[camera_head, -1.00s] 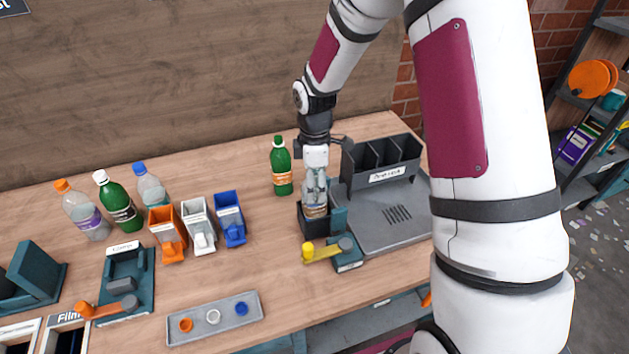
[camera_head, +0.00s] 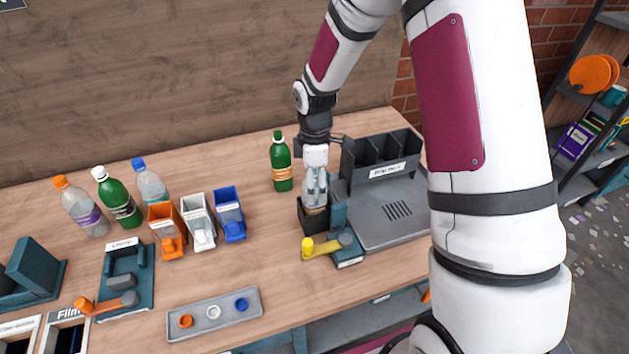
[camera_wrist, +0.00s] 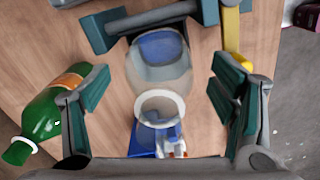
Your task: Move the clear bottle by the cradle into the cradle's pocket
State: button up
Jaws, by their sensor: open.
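The clear bottle (camera_head: 316,211) stands roughly upright at the black box-like pocket of the cradle (camera_head: 345,252), its lower part hidden by the pocket's walls. The cradle has a teal body and a yellow lever (camera_head: 318,248). My gripper (camera_head: 317,192) points down over the bottle's upper part. In the wrist view my gripper (camera_wrist: 165,112) is open, with teal-padded fingers on either side of the bottle (camera_wrist: 157,78). Its open neck faces the camera, and gaps show between it and both fingers. Whether the base rests on the pocket floor is hidden.
A green bottle (camera_head: 281,165) stands close behind, left of my gripper. A grey divided station (camera_head: 372,222) is at the right. Orange, white and blue bins (camera_head: 229,218) and more bottles stand left. A cap tray (camera_head: 213,328) lies in front.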

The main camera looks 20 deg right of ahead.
notch_tip(320, 180, up, 11)
jog(key=shift+f, duration=0.1)
jog(key=shift+s+r, duration=0.15)
jog(key=shift+r, duration=0.7)
jog(key=s+r+m+t, duration=0.3)
jog(key=s+r+m, duration=0.5)
jog(key=s+r, duration=0.5)
jog(key=s+r+m+t, duration=0.2)
jog(key=s+m, duration=0.5)
jog(key=s, duration=0.4)
jog(key=shift+s+r+t, duration=0.3)
jog(key=shift+s+r, duration=0.1)
jog(key=shift+r, duration=0.3)
